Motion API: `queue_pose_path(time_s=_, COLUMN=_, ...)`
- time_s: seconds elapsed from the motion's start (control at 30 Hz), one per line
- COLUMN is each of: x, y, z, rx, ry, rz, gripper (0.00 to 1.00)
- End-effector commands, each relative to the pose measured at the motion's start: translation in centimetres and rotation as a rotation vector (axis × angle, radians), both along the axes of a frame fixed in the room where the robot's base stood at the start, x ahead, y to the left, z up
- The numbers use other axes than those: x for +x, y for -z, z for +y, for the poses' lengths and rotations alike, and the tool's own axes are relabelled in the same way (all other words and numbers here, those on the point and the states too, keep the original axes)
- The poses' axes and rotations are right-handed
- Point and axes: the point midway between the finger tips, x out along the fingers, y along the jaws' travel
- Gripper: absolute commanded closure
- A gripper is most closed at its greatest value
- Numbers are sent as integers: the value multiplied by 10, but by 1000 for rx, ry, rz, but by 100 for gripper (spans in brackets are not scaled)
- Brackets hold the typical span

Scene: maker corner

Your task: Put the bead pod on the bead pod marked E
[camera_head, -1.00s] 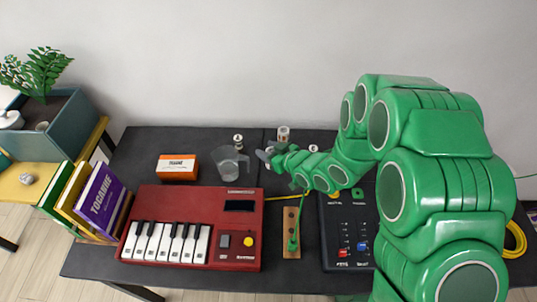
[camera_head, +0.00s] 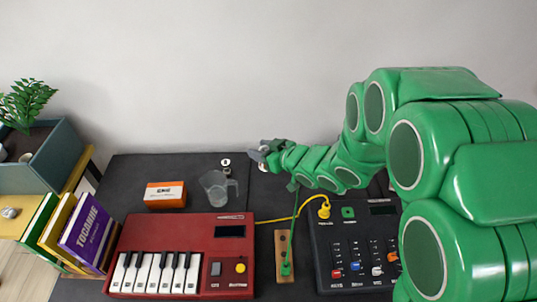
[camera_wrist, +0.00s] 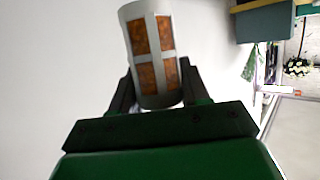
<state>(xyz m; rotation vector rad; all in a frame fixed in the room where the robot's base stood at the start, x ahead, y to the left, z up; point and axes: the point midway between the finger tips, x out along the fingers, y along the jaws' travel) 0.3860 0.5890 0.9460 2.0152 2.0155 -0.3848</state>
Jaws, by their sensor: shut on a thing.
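My gripper (camera_head: 262,157) is above the back of the dark table, right of the clear jug. In the wrist view its fingers (camera_wrist: 155,95) are closed on a bead pod (camera_wrist: 151,50), a grey cylinder with brown speckled windows. The pod tilts slightly there and its lower end sits between the fingers. In the head view the held pod is too small to make out clearly at the gripper. Another small pod (camera_head: 226,162), white with a dark mark, stands on the table behind the jug, left of my gripper. Its letter cannot be read.
The clear jug (camera_head: 216,187) and an orange-and-white box (camera_head: 165,195) stand left of my gripper. A red keyboard (camera_head: 184,253), a wooden strip (camera_head: 284,257) and a black mixer (camera_head: 350,265) with cables lie in front. Books (camera_head: 88,233) stand at the left.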

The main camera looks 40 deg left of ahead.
Motion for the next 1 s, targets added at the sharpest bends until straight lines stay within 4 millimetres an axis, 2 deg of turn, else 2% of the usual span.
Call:
queue_pose_path(time_s=0.03, x=5, y=-11, z=-5, rx=3, ry=1, rz=-5, gripper=85)
queue_pose_path(time_s=0.2, x=12, y=-39, z=-21, rx=0, ry=-2, rz=-7, gripper=85)
queue_pose_path(time_s=0.5, x=18, y=-64, z=-40, rx=-13, ry=0, rz=-6, gripper=85)
queue_pose_path(time_s=0.67, x=22, y=-63, z=-37, rx=-15, ry=0, rz=-3, gripper=85)
queue_pose_path(time_s=1.0, x=45, y=-46, z=-6, rx=-16, ry=-1, rz=-5, gripper=85)
